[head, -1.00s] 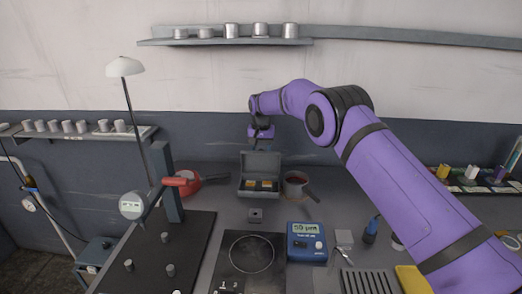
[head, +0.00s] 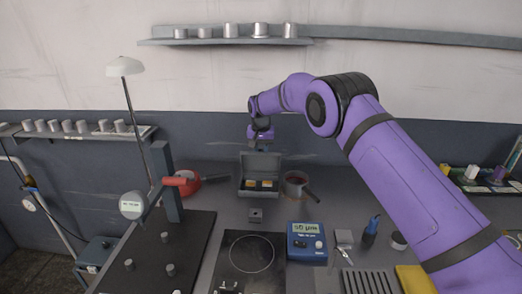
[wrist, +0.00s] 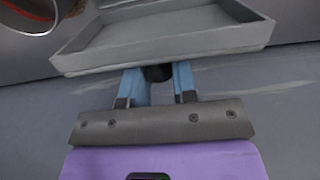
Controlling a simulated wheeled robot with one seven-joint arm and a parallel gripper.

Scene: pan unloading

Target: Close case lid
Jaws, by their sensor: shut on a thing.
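The grey case (head: 260,193) stands open on the bench, its lid (head: 262,162) raised at the back. Small tan items sit inside the case. My gripper (head: 262,146) is just above and behind the lid's upper edge in the head view. In the wrist view, a shallow grey tray-like part, which looks like the lid (wrist: 165,38), is right ahead of the blue fingers. My gripper (wrist: 158,76) is shut on a dark round knob (wrist: 158,73) at that part's edge. The fingertips are partly hidden under the edge.
A shelf (head: 225,42) with several cups is above.

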